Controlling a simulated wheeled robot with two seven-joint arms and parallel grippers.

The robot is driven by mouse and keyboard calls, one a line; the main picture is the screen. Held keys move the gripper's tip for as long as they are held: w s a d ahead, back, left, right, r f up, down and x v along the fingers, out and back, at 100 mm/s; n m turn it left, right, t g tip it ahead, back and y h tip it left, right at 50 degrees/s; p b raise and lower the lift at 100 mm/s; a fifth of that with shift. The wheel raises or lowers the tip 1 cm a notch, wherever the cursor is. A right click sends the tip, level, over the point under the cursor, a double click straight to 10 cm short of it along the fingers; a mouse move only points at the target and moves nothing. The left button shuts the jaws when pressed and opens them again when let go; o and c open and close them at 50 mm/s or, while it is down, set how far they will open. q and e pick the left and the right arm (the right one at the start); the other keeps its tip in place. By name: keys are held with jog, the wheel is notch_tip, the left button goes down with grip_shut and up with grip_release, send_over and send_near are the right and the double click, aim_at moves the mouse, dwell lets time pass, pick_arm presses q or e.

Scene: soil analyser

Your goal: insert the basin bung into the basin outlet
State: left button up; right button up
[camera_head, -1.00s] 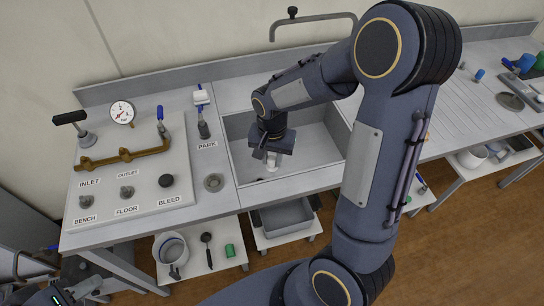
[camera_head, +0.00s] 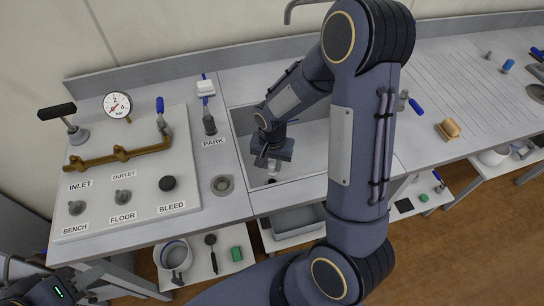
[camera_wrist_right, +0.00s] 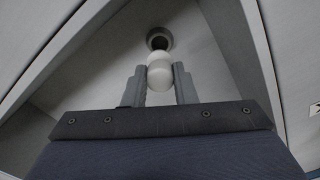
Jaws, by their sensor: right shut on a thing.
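The white basin bung (camera_wrist_right: 160,72) is held between the two fingers of my right gripper (camera_wrist_right: 160,88) in the right wrist view. The dark round basin outlet (camera_wrist_right: 159,38) shows just beyond the bung, which overlaps its near edge in the picture. I cannot tell the gap between them. In the head view my right gripper (camera_head: 271,165) points down inside the grey sink basin (camera_head: 308,148), near its front left corner. My left gripper (camera_head: 88,277) is at the bottom left, in front of the bench, partly cut off; its jaws are unclear.
A valve panel (camera_head: 128,207) with a gauge (camera_head: 117,105) stands left of the basin. A round metal cup (camera_head: 222,184) is set in the bench beside the basin. A tap (camera_head: 300,8) is behind it. A ribbed drainboard (camera_head: 455,95) lies to the right. Basin walls surround my right gripper.

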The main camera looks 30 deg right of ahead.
aim_at(272, 175)
jog(key=shift+f, duration=0.2)
jog(key=shift+f+b, duration=2.05)
jog(key=shift+b, duration=0.05)
jog(key=shift+f, duration=0.1)
jog(key=shift+f+b, duration=1.05)
jog(key=shift+b, duration=0.15)
